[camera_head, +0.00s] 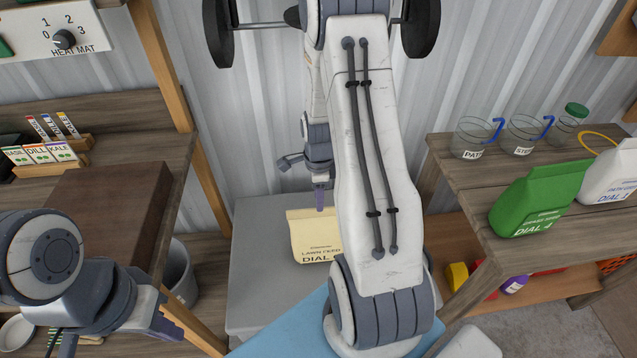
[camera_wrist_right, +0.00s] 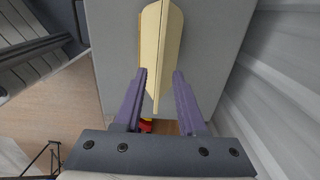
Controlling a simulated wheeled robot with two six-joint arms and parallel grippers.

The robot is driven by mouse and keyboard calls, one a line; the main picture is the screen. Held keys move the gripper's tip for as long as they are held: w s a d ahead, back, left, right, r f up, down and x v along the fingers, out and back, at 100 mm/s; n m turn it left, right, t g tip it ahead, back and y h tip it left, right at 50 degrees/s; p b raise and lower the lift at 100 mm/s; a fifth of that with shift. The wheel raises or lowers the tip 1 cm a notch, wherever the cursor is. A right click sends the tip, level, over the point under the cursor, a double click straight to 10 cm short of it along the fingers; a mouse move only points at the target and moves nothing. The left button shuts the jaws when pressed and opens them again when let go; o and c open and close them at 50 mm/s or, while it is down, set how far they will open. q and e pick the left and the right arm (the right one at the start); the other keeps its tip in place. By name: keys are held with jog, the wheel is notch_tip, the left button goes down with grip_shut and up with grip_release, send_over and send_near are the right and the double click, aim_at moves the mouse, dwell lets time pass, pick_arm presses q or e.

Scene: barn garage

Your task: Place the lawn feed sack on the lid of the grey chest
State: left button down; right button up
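The cream lawn feed sack (camera_head: 312,238), labelled "LAWN FEED DIAL", appears to stand upright on the lid of the grey chest (camera_head: 258,270). My right arm hides its right side. My right gripper (camera_head: 320,195) is above the sack. In the right wrist view the two purple fingers of this gripper (camera_wrist_right: 158,95) are apart, with gaps on both sides of the sack's thin top edge (camera_wrist_right: 161,45). The grey lid (camera_wrist_right: 215,50) shows beneath it. My left gripper (camera_head: 115,338) is at the lower left, empty, with its fingers apart, away from the chest.
A green grass seed sack (camera_head: 538,200) and a white sack (camera_head: 612,178) stand on the right bench, with glass jars (camera_head: 472,138) behind. A wooden shelf with seed packets (camera_head: 40,153) is at left. A grey bin (camera_head: 180,272) stands left of the chest. The corrugated wall is close behind.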

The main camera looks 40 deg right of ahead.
notch_tip(320, 180, up, 7)
jog(key=s+a+r+n, duration=0.2)
jog(key=a+r+n, duration=0.2)
jog(key=a+n, duration=0.5)
jog(key=s+a+r+n, duration=0.1)
jog(key=a+r+n, duration=0.4)
jog(key=a, duration=0.5)
jog(key=s+a+r+n, duration=0.1)
jog(key=s+a+n, duration=0.4)
jog(key=s+n, duration=0.2)
jog(key=s+a+r+n+y, duration=0.1)
jog(key=s+a+n, duration=0.4)
jog(key=n, duration=0.5)
jog(key=s, duration=0.2)
jog(key=shift+s+a+r+n, duration=0.25)
jog(key=shift+s+r+n, duration=0.1)
jog(key=shift+r+n, duration=0.05)
